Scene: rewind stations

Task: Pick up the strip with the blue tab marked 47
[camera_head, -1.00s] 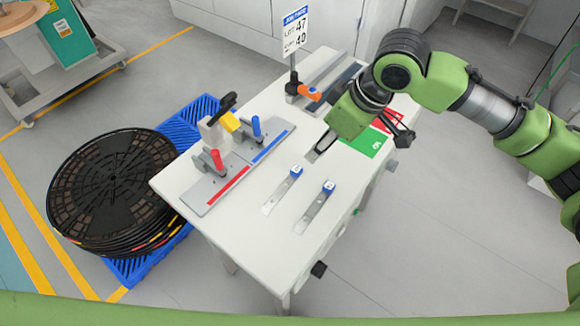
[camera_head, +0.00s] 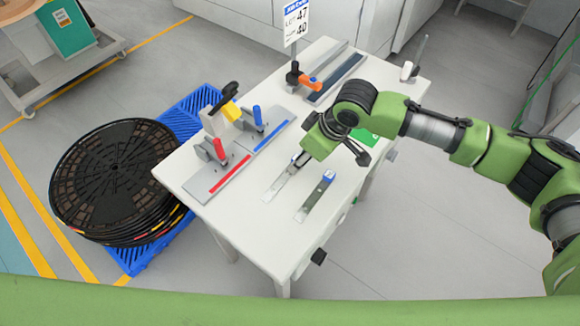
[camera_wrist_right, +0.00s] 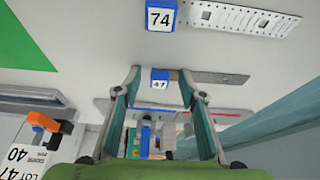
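The strip with the blue tab marked 47 (camera_wrist_right: 160,84) lies flat on the white table; its tab sits between my right gripper's fingers (camera_wrist_right: 160,74) in the wrist view. The fingers stand apart on either side of the tab, and I cannot tell whether they touch it. In the head view this looks like the left strip (camera_head: 279,182), its tab end partly covered by my right gripper (camera_head: 303,157). A second, perforated strip with a blue tab marked 74 (camera_wrist_right: 161,15) lies beside it; in the head view it is the right strip (camera_head: 313,200). My left gripper is not in view.
A fixture with red and blue handled clamps (camera_head: 237,155) stands left of the strips. A sign reading 47 and 40 (camera_head: 297,20) stands behind, near an orange-handled clamp (camera_head: 303,80). A green card (camera_head: 364,135) lies under my arm. Black reels (camera_head: 112,180) sit on a blue pallet (camera_head: 195,103).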

